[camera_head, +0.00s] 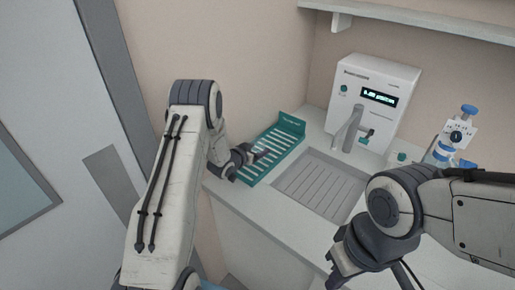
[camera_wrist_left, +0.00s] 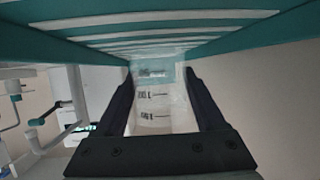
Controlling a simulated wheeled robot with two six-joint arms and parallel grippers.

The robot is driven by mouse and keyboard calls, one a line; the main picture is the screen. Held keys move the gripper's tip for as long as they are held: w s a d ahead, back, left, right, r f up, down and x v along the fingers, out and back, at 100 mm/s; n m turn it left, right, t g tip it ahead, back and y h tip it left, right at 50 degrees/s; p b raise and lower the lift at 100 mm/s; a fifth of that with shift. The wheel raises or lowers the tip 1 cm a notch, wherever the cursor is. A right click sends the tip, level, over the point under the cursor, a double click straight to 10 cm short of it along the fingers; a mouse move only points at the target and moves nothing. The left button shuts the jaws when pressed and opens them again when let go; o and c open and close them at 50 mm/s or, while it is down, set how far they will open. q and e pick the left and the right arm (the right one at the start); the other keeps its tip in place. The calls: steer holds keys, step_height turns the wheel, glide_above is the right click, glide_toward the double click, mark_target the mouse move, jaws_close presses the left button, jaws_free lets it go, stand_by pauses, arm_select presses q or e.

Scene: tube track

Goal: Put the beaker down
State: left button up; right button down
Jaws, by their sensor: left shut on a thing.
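My left gripper (camera_wrist_left: 160,88) is shut on a clear beaker (camera_wrist_left: 155,100) with dark graduation marks, held between its two dark fingers in the left wrist view. In the head view my left gripper (camera_head: 252,155) is at the teal slatted rack (camera_head: 290,127), over its left part. The beaker shows there only as a small pale patch (camera_head: 262,151). The rack's slats (camera_wrist_left: 150,30) show close by in the wrist view. I cannot tell whether the beaker touches them. My right gripper (camera_head: 340,278) is low at the right, and its fingertips are not clear.
A sunken grey drain grid (camera_head: 322,184) lies right of the rack. A white dispenser (camera_head: 372,95) with a tap and lit display stands behind it. A blue-topped bottle (camera_head: 455,135) stands at the right. A wall rises behind the rack.

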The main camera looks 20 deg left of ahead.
arm_select(q)
steer(key=shift+f, duration=0.2)
steer(key=shift+f, duration=0.25)
steer(key=o, duration=1.5)
steer(key=shift+r, duration=0.1)
steer(key=shift+c, duration=0.2)
